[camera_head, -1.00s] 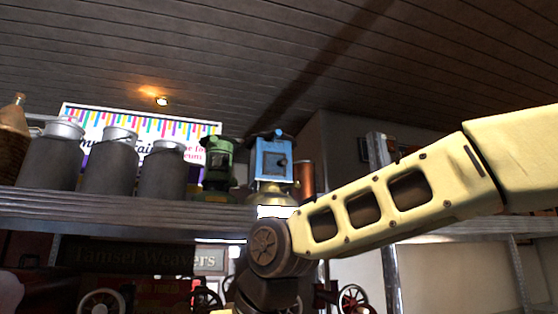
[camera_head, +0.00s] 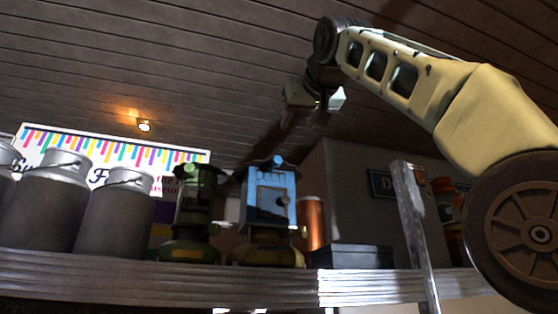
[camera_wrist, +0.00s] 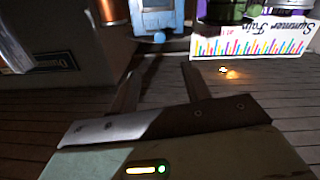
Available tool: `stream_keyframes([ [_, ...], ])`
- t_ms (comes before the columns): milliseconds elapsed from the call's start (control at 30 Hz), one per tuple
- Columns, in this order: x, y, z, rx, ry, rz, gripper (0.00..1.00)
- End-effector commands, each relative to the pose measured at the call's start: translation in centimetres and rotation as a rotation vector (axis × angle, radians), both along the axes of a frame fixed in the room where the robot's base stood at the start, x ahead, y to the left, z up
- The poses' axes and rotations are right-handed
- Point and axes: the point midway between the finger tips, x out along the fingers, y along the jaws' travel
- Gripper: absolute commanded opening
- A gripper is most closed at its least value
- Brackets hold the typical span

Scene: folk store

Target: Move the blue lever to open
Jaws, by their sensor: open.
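A blue lantern-like device (camera_head: 270,200) with a small front door and a blue knob (camera_head: 278,161) on top stands on the shelf in the head view. A separate lever on it is too small to make out. The wrist view is upside down and shows the blue device (camera_wrist: 158,16) at the top edge, with its blue knob (camera_wrist: 159,37) beyond my fingers. My gripper (camera_head: 307,116) is raised near the ceiling, above and a little right of the blue device. In the wrist view my gripper (camera_wrist: 158,80) is open and empty, with its fingers apart and not touching the device.
A green lantern-like device (camera_head: 192,210) stands close on the left, with several grey milk cans (camera_head: 115,220) beyond it. A copper cylinder (camera_head: 312,222) and a dark box (camera_head: 350,256) are on the right. A metal post (camera_head: 413,230) rises at the shelf's right. The air above the devices is clear.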

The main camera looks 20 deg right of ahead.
Motion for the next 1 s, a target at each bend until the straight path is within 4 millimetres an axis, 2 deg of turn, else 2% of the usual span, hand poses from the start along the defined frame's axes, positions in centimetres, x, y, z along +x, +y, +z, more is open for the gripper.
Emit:
stream_keyframes([
  [167,1.5,-0.1,0.3,-0.001,-0.001,-0.004,0.47],
  [700,12.5,-0.6,0.6,-0.001,0.001,-0.004,0.47],
  [800,14.3,-0.7,0.5,-0.001,0.000,-0.004,0.47],
  [1000,16.6,-0.7,0.3,-0.001,-0.001,-0.003,0.47],
])
